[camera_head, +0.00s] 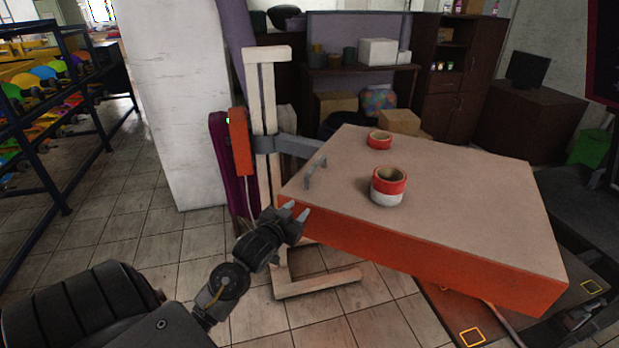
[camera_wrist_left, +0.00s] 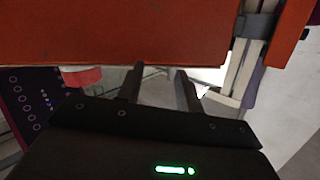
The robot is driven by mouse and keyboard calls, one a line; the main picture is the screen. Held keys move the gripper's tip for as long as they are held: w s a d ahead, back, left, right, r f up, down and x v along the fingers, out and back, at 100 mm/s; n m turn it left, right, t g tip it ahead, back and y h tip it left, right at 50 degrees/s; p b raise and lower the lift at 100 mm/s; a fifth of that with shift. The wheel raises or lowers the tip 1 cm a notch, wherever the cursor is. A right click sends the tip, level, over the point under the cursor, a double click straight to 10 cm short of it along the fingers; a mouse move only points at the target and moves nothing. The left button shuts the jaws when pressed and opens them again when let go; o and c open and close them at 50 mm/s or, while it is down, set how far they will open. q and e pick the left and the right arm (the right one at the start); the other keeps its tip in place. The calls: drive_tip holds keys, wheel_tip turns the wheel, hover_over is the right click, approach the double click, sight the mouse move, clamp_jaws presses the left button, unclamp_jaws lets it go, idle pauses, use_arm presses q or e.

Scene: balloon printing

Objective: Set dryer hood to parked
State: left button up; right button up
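The dryer hood (camera_head: 450,190) is a wide flat box with a tan top and orange sides, held out to the right of a pale upright stand (camera_head: 267,130) by a grey bracket (camera_head: 298,146). A small grey handle (camera_head: 316,172) sits on its top near the left edge. My left gripper (camera_head: 296,210) is at the hood's near left corner, by the orange side. Its two fingers are apart with nothing seen between them. In the left wrist view the hood's orange side (camera_wrist_left: 120,35) spans the top, just beyond the open fingers (camera_wrist_left: 160,85). My right gripper is not in view.
Two tape rolls, one red and white (camera_head: 388,187) and one red (camera_head: 379,140), rest on the hood. An orange box (camera_head: 239,140) is on the stand's left. Tiled floor between is clear.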

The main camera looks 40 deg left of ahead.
use_arm(q)
drive_tip(key=t, duration=0.2)
approach(307, 175)
drive_tip(key=x, duration=0.2)
drive_tip(key=p+x, duration=0.1)
drive_tip(key=x, duration=0.2)
drive_tip(key=p+x, duration=0.1)
drive_tip(key=x, duration=0.3)
drive_tip(key=p+x, duration=0.1)
drive_tip(key=x, duration=0.2)
drive_tip(key=shift+w+a+f, duration=0.2)
drive_tip(key=shift+a+f, duration=0.15)
clamp_jaws()
